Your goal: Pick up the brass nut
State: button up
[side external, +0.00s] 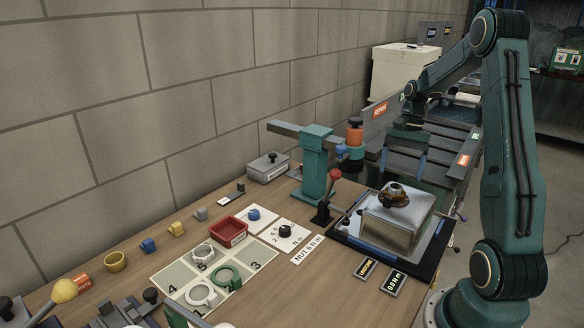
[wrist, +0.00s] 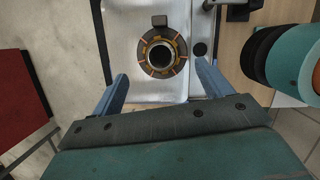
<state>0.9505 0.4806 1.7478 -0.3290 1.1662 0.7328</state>
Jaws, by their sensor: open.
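A brass-coloured ring (side external: 397,189) sits on top of a metal block (side external: 392,228). It looks like the brass nut, but its shape is too small to tell for sure. In the wrist view the ring (wrist: 147,47) has orange marks and surrounds a dark round bore. My gripper (side external: 404,172) is open and empty, above the block and apart from the ring. In the wrist view my gripper (wrist: 162,72) has its two blue fingers spread on either side, with the ring ahead between them. Another brass-coloured ring (side external: 115,262) lies at the left of the bench.
A teal stand (side external: 315,165) with an orange and black tool (side external: 354,134) rises left of the block. A red-knobbed lever (side external: 334,176) stands near it. A red tray (side external: 229,232) and a compartment mat (side external: 174,284) with several rings lie further left.

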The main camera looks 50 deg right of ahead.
aim_at(396, 185)
jog(key=shift+f, duration=0.15)
jog(key=shift+x, duration=2.55)
jog(key=shift+w+a, duration=0.1)
jog(key=shift+a, duration=0.1)
jog(key=c, duration=1.1)
jog(key=shift+r, duration=5.1)
